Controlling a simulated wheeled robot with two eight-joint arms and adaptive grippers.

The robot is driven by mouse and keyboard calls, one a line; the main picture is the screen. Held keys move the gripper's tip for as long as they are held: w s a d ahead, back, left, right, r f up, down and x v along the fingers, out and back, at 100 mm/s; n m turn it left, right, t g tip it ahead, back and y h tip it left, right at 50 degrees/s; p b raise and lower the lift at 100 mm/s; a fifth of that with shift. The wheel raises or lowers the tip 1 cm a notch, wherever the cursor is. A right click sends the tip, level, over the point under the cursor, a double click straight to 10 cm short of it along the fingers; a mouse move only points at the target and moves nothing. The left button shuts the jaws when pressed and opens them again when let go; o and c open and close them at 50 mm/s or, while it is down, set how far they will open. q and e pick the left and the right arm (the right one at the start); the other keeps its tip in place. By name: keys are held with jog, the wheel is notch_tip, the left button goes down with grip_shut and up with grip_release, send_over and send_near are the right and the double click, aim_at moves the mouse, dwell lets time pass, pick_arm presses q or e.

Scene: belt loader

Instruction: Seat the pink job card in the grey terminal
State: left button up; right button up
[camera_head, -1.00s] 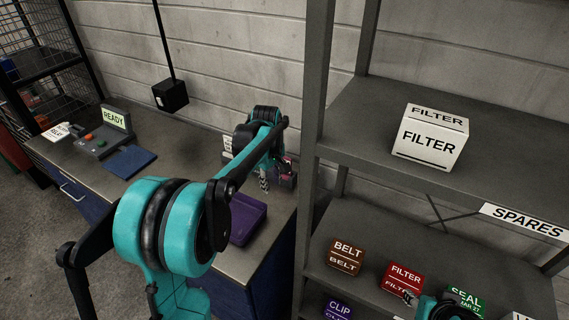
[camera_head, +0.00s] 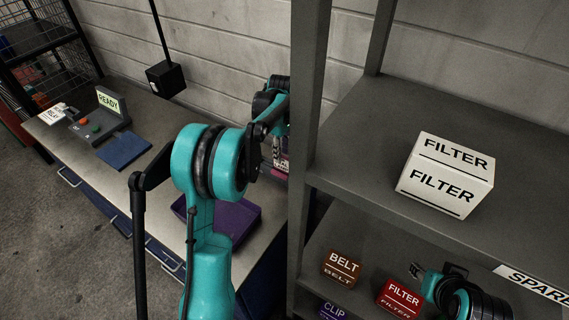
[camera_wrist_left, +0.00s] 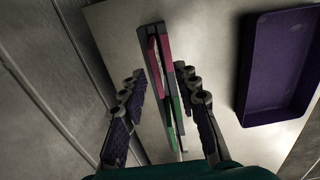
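The grey terminal (camera_head: 98,122) stands on the bench at the left in the head view, its screen reading READY. A narrow dark card holder with a pink card (camera_wrist_left: 164,47) and a green card (camera_wrist_left: 178,116) shows in the left wrist view. My left gripper (camera_wrist_left: 163,78) is open, one finger on each side of the holder, apparently apart from it. In the head view my left gripper (camera_head: 279,150) is partly hidden by the shelf post. My right gripper (camera_head: 417,271) is by the lower shelf; its finger state is unclear.
A purple tray (camera_head: 238,222) lies on the bench, and it also shows in the left wrist view (camera_wrist_left: 246,70). A blue pad (camera_head: 124,150) lies before the terminal. A black box (camera_head: 166,77) hangs above the bench. The shelf unit (camera_head: 310,110) holds labelled boxes.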

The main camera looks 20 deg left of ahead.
aim_at(282, 164)
pick_arm(q)
notch_tip(282, 164, down, 2)
jog(key=shift+s, duration=0.1)
jog(key=f+b, duration=0.1)
jog(key=f, duration=0.1)
jog(key=w+f+b, duration=0.1)
jog(key=f, duration=0.1)
jog(key=shift+a+f, duration=0.1)
jog(key=shift+f, duration=0.1)
jog(key=shift+s+f, duration=0.1)
jog(key=shift+f, duration=0.35)
grip_shut()
